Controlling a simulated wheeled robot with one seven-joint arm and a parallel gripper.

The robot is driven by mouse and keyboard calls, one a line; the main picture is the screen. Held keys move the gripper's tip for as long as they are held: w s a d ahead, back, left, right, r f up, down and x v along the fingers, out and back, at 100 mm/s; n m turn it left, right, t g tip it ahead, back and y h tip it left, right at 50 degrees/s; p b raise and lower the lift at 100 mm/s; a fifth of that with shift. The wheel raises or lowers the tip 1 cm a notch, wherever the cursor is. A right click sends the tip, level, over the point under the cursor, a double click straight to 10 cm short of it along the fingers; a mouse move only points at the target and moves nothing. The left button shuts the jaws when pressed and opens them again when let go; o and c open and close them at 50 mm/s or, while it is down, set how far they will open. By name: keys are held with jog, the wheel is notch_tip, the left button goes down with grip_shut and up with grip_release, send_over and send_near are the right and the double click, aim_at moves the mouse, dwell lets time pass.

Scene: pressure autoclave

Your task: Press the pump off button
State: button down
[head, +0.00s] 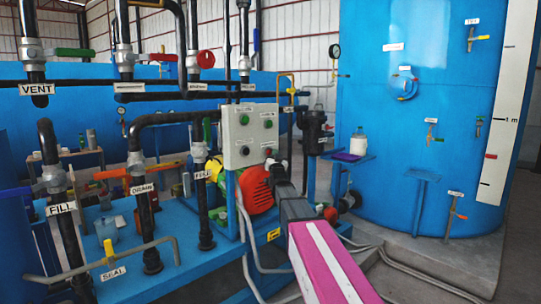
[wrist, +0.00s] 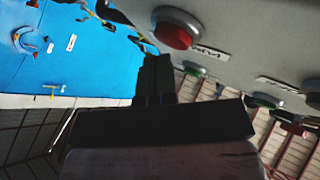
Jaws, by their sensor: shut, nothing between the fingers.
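A light grey control box (head: 235,152) stands in the middle of the head view, with two rows of small round buttons. A red button (wrist: 172,34) with a grey collar shows large in the wrist view; the small label beside it is hard to read. I cannot tell for sure that it is the pump off button. My gripper (wrist: 155,62) is shut and empty, its dark fingertips just below the red button in the picture. A gap shows between them there. In the head view my gripper (head: 271,160) is at the box's lower right corner.
Green buttons (wrist: 264,100) show on the panel in the wrist view. Labelled pipes and valves crowd the left.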

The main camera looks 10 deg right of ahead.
jog(key=shift+s+d, duration=0.25)
jog(key=shift+s, duration=0.05)
jog(key=s+d, duration=0.1)
jog(key=s, duration=0.1)
jog(key=s+d, duration=0.2)
dwell(0.6)
dwell(0.5)
jog(key=s+f+n+g, duration=0.1)
jog(key=s+f+g, duration=0.3)
jog(key=f, duration=0.6)
jog(key=s+f+g, duration=0.4)
jog(key=f+g, duration=0.1)
jog(key=f, duration=0.5)
jog(key=s+f+n+g, duration=0.1)
jog(key=s+f+g, duration=0.35)
jog(key=f, duration=0.65)
jog(key=s+f+g, duration=0.5)
jog(key=s+f, duration=0.1)
jog(key=s, duration=0.5)
jog(key=s+f+n+g, duration=0.1)
jog(key=s+f+g, duration=0.4)
jog(key=s, duration=0.6)
notch_tip(320, 180, down, 3)
jog(key=shift+s+a+r+y, duration=0.2)
jog(key=shift+s+a+y, duration=0.2)
jog(key=shift+a, duration=0.05)
